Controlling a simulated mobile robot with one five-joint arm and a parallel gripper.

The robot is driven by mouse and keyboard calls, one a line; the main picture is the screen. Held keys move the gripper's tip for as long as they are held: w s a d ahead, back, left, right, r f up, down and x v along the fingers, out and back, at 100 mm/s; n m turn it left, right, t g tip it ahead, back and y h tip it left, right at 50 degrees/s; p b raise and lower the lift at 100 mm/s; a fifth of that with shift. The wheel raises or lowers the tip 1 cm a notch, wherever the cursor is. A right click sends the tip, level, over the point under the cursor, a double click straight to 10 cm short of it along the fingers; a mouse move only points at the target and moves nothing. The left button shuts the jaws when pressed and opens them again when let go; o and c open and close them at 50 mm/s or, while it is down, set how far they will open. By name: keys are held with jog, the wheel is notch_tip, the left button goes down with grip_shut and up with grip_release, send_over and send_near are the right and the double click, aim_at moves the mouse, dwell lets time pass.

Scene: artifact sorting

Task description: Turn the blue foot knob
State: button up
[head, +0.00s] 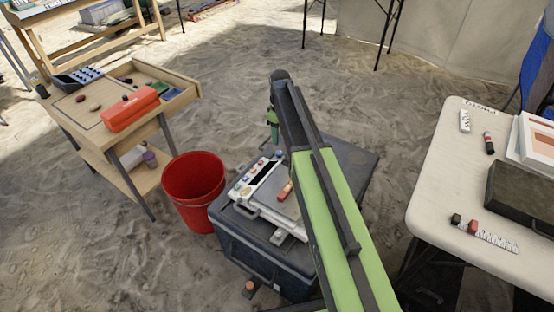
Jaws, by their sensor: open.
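A white and grey device (283,214) lies on top of a dark blue-grey case (262,246) in the middle of the head view. A row of small coloured knobs runs along its panel (255,182). A small blue spot near the panel's far end may be the blue foot knob (262,158), but it is too small to be sure. My arm hides the device's right side.
A red bucket (194,186) stands left of the case. A wooden table (180,101) with a red-orange box (130,111) is at upper left. A white table (440,170) with a dark case is at right. Open sand lies beyond.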

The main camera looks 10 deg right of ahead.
aim_at(280, 152)
notch_tip(280, 152, down, 9)
jog(key=b, duration=0.7)
jog(key=shift+r, duration=0.1)
jog(key=shift+c, duration=0.3)
grip_shut()
jog(key=shift+a, duration=0.45)
jog(key=shift+d, duration=0.4)
jog(key=shift+d+m, duration=0.1)
jog(key=shift+m, duration=0.3)
